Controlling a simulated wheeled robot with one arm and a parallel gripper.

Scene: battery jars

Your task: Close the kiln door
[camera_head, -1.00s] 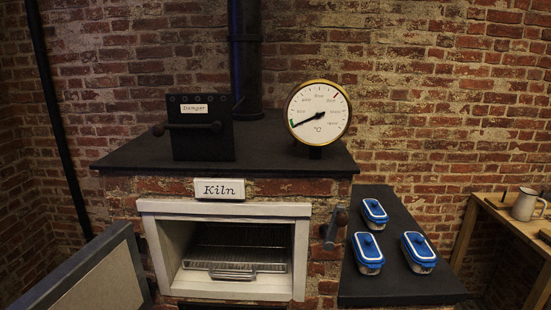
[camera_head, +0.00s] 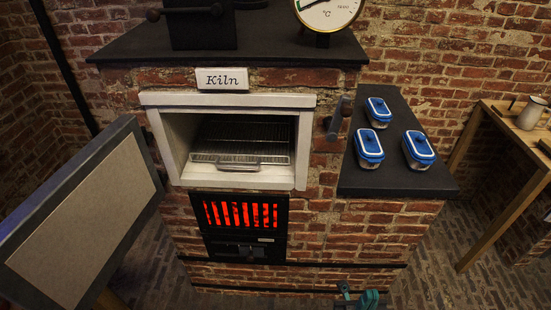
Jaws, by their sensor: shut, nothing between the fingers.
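The kiln (camera_head: 225,79) stands against the brick wall, with its white-framed opening uncovered. Its door (camera_head: 85,220), a dark-edged slab with a beige inner face, stands swung wide open at the left. A wire rack (camera_head: 240,145) with a front handle sits inside the chamber and looks empty. A latch with a dark handle (camera_head: 338,118) is on the brick to the right of the opening. My gripper (camera_head: 358,297) shows only in part at the bottom edge, teal and dark. It is shut and empty, low in front of the kiln and well apart from the door.
A firebox with glowing red bars (camera_head: 243,214) is below the opening. Three blue-lidded containers (camera_head: 369,146) stand on the dark side shelf (camera_head: 400,183). A wooden table (camera_head: 498,125) with a mug (camera_head: 531,113) is at the right. Brick floor (camera_head: 440,265) is clear between kiln and table.

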